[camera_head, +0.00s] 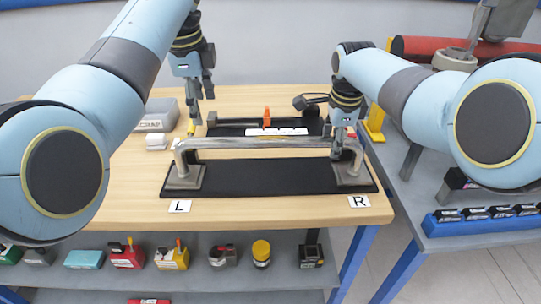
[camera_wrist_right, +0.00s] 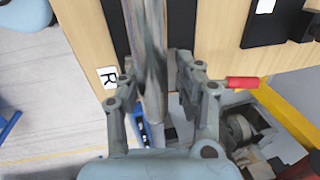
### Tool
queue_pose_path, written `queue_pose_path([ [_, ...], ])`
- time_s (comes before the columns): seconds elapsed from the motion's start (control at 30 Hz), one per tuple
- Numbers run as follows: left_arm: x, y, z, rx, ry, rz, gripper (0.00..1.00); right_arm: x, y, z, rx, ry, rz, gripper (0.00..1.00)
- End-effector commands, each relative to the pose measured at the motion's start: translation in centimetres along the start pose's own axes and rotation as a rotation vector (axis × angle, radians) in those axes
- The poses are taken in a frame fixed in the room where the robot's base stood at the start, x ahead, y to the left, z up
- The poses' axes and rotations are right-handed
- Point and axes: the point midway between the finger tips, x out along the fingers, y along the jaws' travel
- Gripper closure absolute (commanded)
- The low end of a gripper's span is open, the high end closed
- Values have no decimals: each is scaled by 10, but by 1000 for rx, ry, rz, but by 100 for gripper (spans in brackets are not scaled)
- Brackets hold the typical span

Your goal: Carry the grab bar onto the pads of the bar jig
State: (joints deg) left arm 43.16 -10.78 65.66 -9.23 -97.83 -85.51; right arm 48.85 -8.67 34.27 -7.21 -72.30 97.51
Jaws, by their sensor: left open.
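The grab bar (camera_head: 262,142) is a long grey metal rail on two posts with square feet, standing on a black mat (camera_head: 262,180) between the L and R labels. My right gripper (camera_head: 343,148) is low at the bar's right end. In the right wrist view its fingers (camera_wrist_right: 154,82) stand on both sides of the rail (camera_wrist_right: 147,45), with a gap showing at least on the right side. My left gripper (camera_head: 199,104) is open and empty, above and behind the bar's left end. A black plate with an orange upright (camera_head: 266,118) stands behind the bar; I cannot make out its pads.
A grey box (camera_head: 156,118) and a small white block (camera_head: 158,141) are at the table's left. A yellow stand (camera_head: 376,122) is at the right edge. A side table with a blue rack (camera_head: 480,222) stands right. The front wooden strip is mostly clear.

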Motion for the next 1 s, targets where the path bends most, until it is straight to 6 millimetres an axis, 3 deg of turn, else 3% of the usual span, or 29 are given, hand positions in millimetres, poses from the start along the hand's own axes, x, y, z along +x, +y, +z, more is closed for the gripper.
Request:
queue_pose_path([
  [0.23, -2, 0, 0, 0, 0, -1, 36, -1, -1, 0, 0, 0, -2, 66],
  [0.47, -1, 0, 0, 0, 0, -1, 36, 0, -1, 0, 0, 0, -2, 38],
  [0.77, -1, 0, 0, 0, 0, -1, 36, -2, 0, 0, 0, 0, -1, 38],
  [1.0, -1, 0, 0, 0, 0, -1, 36, -24, -1, 0, 0, -1, -5, 38],
])
